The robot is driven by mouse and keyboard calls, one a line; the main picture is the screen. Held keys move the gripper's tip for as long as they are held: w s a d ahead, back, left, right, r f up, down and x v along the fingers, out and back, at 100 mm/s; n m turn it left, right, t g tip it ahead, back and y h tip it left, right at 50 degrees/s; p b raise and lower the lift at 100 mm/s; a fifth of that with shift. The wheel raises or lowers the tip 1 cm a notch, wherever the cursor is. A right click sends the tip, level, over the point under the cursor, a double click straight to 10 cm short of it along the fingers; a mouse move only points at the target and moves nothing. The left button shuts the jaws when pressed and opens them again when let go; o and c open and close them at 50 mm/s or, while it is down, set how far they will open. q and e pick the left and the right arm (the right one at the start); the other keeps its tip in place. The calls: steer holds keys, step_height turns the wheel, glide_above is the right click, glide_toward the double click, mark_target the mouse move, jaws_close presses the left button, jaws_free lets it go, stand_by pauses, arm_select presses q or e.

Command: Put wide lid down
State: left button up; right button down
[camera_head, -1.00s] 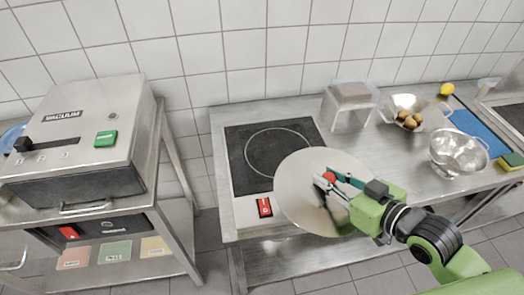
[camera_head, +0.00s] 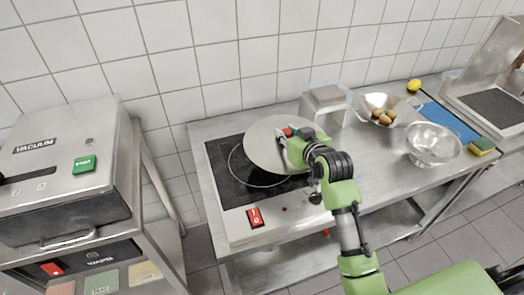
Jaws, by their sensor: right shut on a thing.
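The wide lid (camera_head: 262,150) is a round steel disc with a red knob at its middle. It appears over the back right part of the black cooktop (camera_head: 225,190), covering part of the ring marking. My right gripper (camera_head: 289,133) is shut on the lid's knob, with its arm coming up from the lower right. Whether the lid touches the cooktop or hangs just above it, I cannot tell. The gripper and wrist hide the lid's right part. My left gripper is not in view.
A clear-sided stand (camera_head: 325,103) is close behind the lid's right side. The vacuum machine (camera_head: 65,165) stands at left. The cooktop's front left is clear.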

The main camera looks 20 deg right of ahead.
mark_target(262, 144)
steer(key=w+a+f, duration=0.1)
steer(key=a+f, duration=0.1)
steer(key=w+a+f, duration=0.2)
steer(key=w+a+f+p, duration=0.1)
steer(key=a+f, duration=0.1)
steer(key=f, duration=0.1)
steer(key=shift+w+a, duration=0.15)
steer(key=shift+w, duration=0.15)
step_height(262, 144, down, 2)
steer(key=shift+f+p, duration=0.1)
steer(key=shift+p, duration=0.3)
steer(key=shift+f, duration=0.45)
steer(key=c, duration=1.8)
jaws_free()
steer(key=shift+f, duration=0.15)
steer(key=shift+o, duration=0.2)
steer(key=v, duration=1.2)
steer(key=shift+s+b, duration=0.1)
steer(key=shift+b, duration=0.25)
